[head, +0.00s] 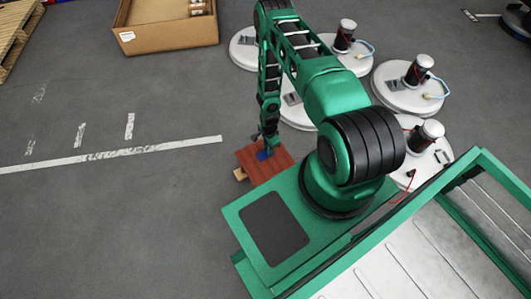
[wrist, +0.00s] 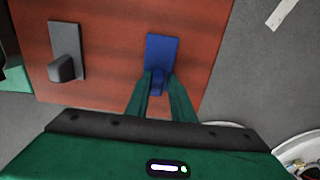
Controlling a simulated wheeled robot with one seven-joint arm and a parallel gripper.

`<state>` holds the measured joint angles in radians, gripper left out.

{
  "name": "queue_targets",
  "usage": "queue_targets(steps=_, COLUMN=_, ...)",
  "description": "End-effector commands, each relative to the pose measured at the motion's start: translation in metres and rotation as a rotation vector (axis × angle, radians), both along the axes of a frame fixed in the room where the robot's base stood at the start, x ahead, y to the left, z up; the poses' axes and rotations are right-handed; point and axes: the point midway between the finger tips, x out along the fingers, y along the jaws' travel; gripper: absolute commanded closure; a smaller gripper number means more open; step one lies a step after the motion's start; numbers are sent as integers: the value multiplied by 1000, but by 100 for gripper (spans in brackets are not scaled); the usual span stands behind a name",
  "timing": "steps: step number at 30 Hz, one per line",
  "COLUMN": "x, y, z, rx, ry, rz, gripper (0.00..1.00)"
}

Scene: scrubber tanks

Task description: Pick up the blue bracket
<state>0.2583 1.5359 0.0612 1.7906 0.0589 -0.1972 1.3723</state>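The blue bracket (wrist: 162,50) is a flat plate with a small tab at its lower end. It lies on a reddish-brown wooden board (wrist: 110,88). In the wrist view my gripper (wrist: 159,80) has one green finger on each side of the tab, with no clear gap showing. My gripper (head: 265,140) is shut on the tab, with the plate still flat against the board. In the head view the blue bracket (head: 264,155) is a small patch below my gripper, partly hidden.
A grey bracket (wrist: 66,50) is on the same board, left of the blue one in the wrist view. Several white round scrubber units (head: 403,87) stand to the right and behind. A cardboard box (head: 168,34) is at the back. Grey floor is clear to the left.

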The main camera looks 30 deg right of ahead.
Motion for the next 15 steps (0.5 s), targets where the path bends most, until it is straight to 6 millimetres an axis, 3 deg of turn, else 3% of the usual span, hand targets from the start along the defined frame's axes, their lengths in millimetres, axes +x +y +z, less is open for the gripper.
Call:
queue_targets(steps=1, x=0, y=0, z=0, rx=0, ry=0, rz=0, gripper=93)
queue_targets(steps=2, x=0, y=0, z=0, rx=0, ry=0, rz=0, gripper=100)
queue_targets(steps=15, x=0, y=0, z=4, rx=0, ry=-1, rz=0, gripper=100)
